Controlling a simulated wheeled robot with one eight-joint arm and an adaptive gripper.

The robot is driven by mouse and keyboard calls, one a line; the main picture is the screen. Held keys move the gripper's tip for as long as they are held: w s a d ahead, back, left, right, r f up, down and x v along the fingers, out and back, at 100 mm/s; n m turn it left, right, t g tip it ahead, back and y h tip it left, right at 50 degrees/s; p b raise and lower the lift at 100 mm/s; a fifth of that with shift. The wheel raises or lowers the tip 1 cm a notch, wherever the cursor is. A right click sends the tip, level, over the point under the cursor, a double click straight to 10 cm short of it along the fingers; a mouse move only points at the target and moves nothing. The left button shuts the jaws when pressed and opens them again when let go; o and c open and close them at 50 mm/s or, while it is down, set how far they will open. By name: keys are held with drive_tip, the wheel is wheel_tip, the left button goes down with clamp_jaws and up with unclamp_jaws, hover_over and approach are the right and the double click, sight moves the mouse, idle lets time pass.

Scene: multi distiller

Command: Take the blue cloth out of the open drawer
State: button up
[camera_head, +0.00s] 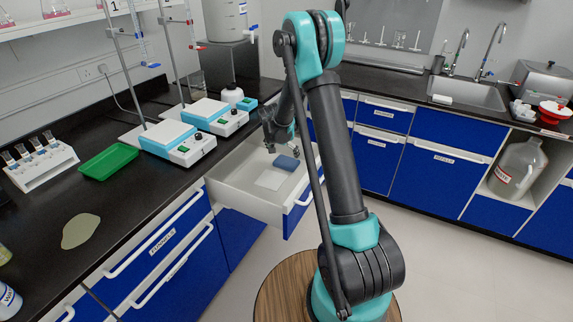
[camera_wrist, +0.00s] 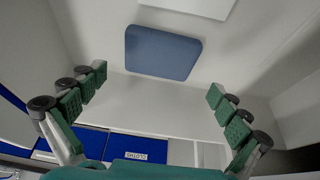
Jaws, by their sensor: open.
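The open drawer (camera_head: 235,190) is white inside with a blue front and juts out below the black counter in the head view. The blue cloth (camera_head: 287,163) is a flat folded square inside it, next to a white sheet (camera_head: 270,179). In the wrist view the blue cloth (camera_wrist: 162,52) lies at the upper middle, beyond my fingertips. My gripper (camera_head: 283,149) is over the drawer, partly hidden by my arm. In the wrist view my gripper (camera_wrist: 160,90) has its two green-padded fingers wide apart with nothing between them. The cloth is not touched by the fingers.
The drawer walls stand close around my gripper. On the counter are two hotplate stirrers (camera_head: 178,140) with stands, a green tray (camera_head: 108,161), a tube rack (camera_head: 41,163) and a pale spill (camera_head: 80,231). A sink (camera_head: 466,95) is at the back right. Floor at right is clear.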

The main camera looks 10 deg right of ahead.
sight(286, 161)
drive_tip(key=shift+x, duration=3)
drive_tip(key=c, duration=0.7)
